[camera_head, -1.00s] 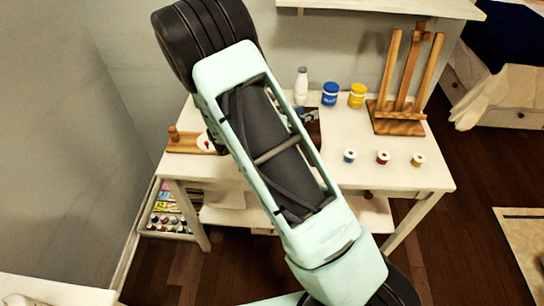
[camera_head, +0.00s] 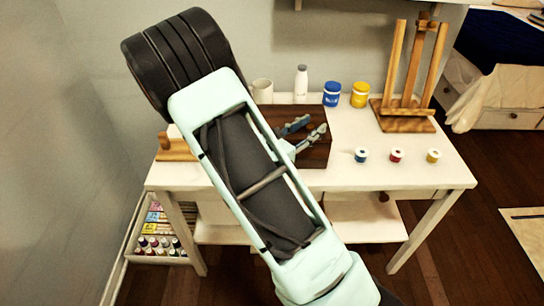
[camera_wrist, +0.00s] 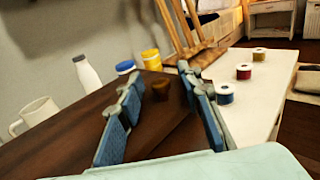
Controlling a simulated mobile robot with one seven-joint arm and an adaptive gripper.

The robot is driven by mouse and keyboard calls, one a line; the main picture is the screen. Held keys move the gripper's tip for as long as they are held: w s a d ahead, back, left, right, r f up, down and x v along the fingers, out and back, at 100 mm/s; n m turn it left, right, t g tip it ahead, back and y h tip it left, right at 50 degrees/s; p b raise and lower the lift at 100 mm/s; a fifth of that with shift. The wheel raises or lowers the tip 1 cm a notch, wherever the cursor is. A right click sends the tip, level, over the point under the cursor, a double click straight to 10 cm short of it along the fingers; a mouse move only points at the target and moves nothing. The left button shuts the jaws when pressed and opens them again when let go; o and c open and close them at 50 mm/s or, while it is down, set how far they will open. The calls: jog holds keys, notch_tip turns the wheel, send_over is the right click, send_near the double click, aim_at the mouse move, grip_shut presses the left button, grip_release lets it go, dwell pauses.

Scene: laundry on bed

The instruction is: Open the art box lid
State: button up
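The art box (camera_head: 318,153) is a dark brown wooden box on the white table, partly hidden behind my arm. Its lid looks shut. In the wrist view its dark brown top (camera_wrist: 60,137) fills the lower left and middle, and a small round brown knob (camera_wrist: 161,90) stands near its far part. My gripper (camera_head: 316,124) is over the box, with its blue-padded fingers apart and empty. In the wrist view my gripper (camera_wrist: 160,76) has one finger on each side of the knob in the picture. I cannot tell whether the fingers touch it.
A white mug (camera_head: 262,91), a white bottle (camera_head: 301,84), a blue jar (camera_head: 332,94) and a yellow jar (camera_head: 360,95) stand behind the box. A wooden easel (camera_head: 405,122) and three small spools, one red (camera_head: 396,155), are to the right.

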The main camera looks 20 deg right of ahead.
jog(key=p+v, duration=0.1)
jog(key=v, duration=1.1)
jog(key=shift+f, duration=0.25)
jog(key=shift+d, duration=0.1)
